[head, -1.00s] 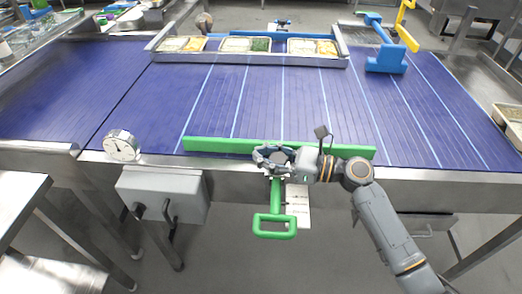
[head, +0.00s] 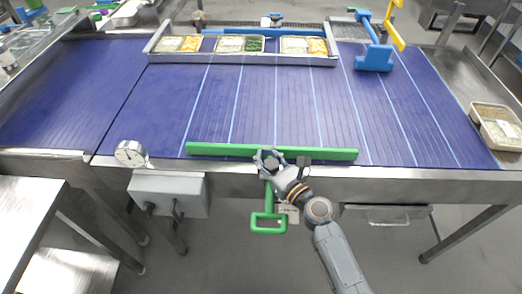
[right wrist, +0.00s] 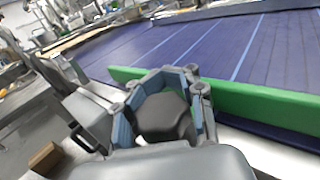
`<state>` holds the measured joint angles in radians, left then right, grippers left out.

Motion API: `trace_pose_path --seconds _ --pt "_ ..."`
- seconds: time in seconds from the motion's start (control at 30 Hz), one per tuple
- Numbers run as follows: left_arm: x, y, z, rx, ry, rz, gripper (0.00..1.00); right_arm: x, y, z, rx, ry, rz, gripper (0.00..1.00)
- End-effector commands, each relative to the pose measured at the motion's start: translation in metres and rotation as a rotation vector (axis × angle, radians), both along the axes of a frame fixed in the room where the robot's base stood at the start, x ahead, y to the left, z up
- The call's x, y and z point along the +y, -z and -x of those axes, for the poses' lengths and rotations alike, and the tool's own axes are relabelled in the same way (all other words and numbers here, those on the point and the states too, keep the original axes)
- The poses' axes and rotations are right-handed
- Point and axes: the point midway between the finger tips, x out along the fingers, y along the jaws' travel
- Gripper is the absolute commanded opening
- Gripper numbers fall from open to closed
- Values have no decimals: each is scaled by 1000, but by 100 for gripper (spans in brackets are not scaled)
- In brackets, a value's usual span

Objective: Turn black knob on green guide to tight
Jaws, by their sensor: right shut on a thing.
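The green guide (head: 320,153) is a long bar lying along the front edge of the blue conveyor. A green loop handle (head: 268,222) hangs down in front of the conveyor edge, below the guide. The black knob (right wrist: 164,116) sits between the fingers of my right gripper in the right wrist view. My right gripper (head: 268,160) is shut around the knob at the front of the guide, and it covers most of the knob in the head view. The label showing how tight the knob is cannot be read. My left gripper is out of view.
A round white dial (head: 130,153) stands at the conveyor's front left, above a grey box (head: 168,190). A metal tray (head: 240,58) with several food containers lies at the back. A blue fixture (head: 374,58) stands at back right. The middle of the belt is clear.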

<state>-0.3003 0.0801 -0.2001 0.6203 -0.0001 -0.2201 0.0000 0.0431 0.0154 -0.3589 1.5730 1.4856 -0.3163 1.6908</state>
Motion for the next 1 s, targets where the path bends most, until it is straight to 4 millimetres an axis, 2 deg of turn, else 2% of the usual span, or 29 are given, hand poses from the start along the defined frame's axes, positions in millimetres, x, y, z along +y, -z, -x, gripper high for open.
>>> trace_pose_path --seconds 0.8,0.83,0.9,1.0 --pt "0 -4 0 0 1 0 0 -2 2 -1 3 46 1 0" --pt "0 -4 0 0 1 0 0 -2 2 -1 3 46 1 31" --pt "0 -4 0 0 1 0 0 -2 2 -1 2 46 0 45" --pt "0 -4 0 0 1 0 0 -2 1 -1 2 46 0 47"
